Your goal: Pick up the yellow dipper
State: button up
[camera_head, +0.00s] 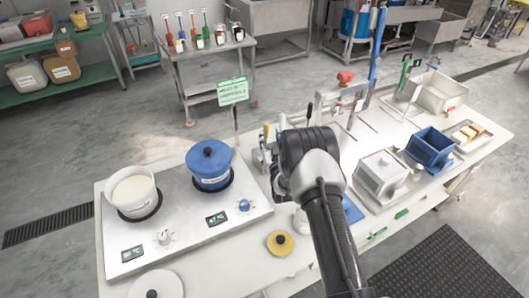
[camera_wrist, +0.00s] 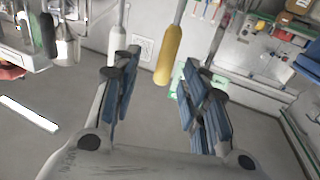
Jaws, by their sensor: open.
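The yellow dipper (camera_wrist: 172,50) shows in the wrist view as a long yellow handle. It comes down from the top edge, and its rounded lower end lies in the gap between my fingers, nearer the far end of that gap. Its upper part is cut off by the picture edge. My gripper (camera_wrist: 158,84) is open, with one blue-padded finger on each side, and nothing is clamped. In the head view my gripper (camera_head: 263,156) is over the table, right of the blue pot, mostly hidden by my arm. A small yellow tip (camera_head: 266,130) shows just beyond it.
A white-handled tool (camera_wrist: 117,35) hangs close to my left finger in the wrist view. A blue lidded pot (camera_head: 209,166) and a white pot (camera_head: 133,190) stand on the cooktop (camera_head: 190,215) at left. A green sign (camera_head: 232,91) stands behind. Metal and blue boxes occupy the table's right side.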

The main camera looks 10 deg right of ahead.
aim_at(267, 130)
jog(key=w, duration=0.2)
jog(key=w+b, duration=0.1)
jog(key=w, duration=0.1)
jog(key=shift+a+r, duration=0.1)
jog(key=shift+a, duration=0.3)
jog(key=shift+w, duration=0.65)
jog(key=shift+r, duration=0.1)
jog(key=shift+c, duration=0.2)
grip_shut()
